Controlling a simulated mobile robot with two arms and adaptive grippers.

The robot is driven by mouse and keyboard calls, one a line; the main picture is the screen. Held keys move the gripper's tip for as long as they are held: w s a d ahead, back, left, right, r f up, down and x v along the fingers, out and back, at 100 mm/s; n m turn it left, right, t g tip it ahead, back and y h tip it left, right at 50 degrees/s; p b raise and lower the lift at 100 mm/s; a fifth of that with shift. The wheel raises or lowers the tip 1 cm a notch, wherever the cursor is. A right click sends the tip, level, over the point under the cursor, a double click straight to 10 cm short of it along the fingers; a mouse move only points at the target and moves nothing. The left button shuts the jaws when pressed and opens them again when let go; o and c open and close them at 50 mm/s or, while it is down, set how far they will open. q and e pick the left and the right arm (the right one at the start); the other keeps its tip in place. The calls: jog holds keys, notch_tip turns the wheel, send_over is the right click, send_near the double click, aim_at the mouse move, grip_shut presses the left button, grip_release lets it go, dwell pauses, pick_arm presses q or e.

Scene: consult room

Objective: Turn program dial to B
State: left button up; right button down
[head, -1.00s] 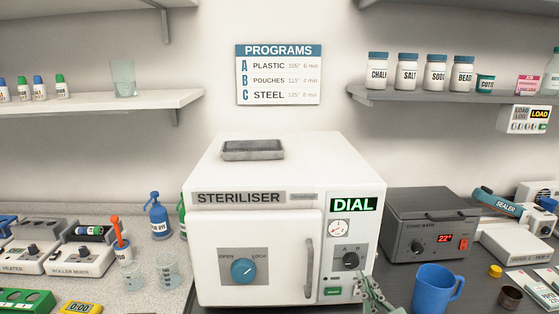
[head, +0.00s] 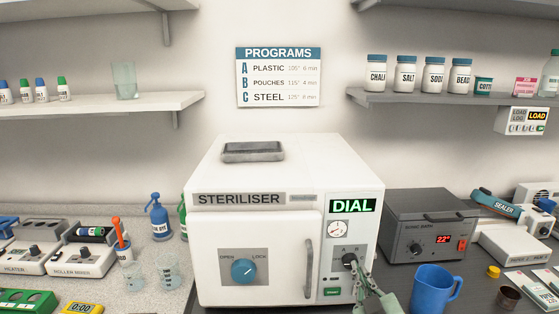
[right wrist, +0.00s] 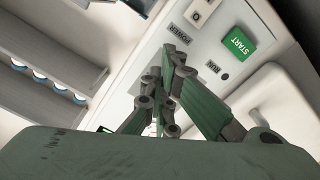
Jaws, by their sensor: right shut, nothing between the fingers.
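The white steriliser (head: 270,165) stands in the middle of the head view, with a lit DIAL display (head: 352,205) on its right panel. The dark program dial (head: 347,258) sits below the letters A and B, partly covered by my right gripper. My right gripper (head: 354,265) is at the dial, its fingers closed together with nothing between them. Whether the tips touch the dial, and where its pointer stands, I cannot tell. In the right wrist view the closed fingertips (right wrist: 172,62) are in front of the panel, near the green START button (right wrist: 238,42). My left gripper is not in view.
The blue OPEN/LOCK knob (head: 243,270) and a vertical door handle (head: 309,268) are left of the panel. A blue mug (head: 431,288) stands close on the right, before a grey sonic bath (head: 430,222). The PROGRAMS sign (head: 279,77) hangs above.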

jog(key=shift+w+a+r, duration=0.1)
jog(key=shift+a+r, duration=0.05)
jog(key=shift+r, duration=0.3)
jog(key=shift+w+a+f+p, duration=0.2)
jog(key=shift+a+f+p, duration=0.45)
jog(key=shift+a+p, duration=0.3)
jog(key=shift+a+f, duration=0.15)
jog(key=shift+a, duration=0.05)
jog(key=shift+f, duration=0.2)
jog(key=s+p, duration=0.1)
jog(key=s, duration=0.5)
jog(key=shift+d+f+p, duration=0.2)
jog(key=shift+f+p, duration=0.1)
jog(key=shift+f, duration=0.1)
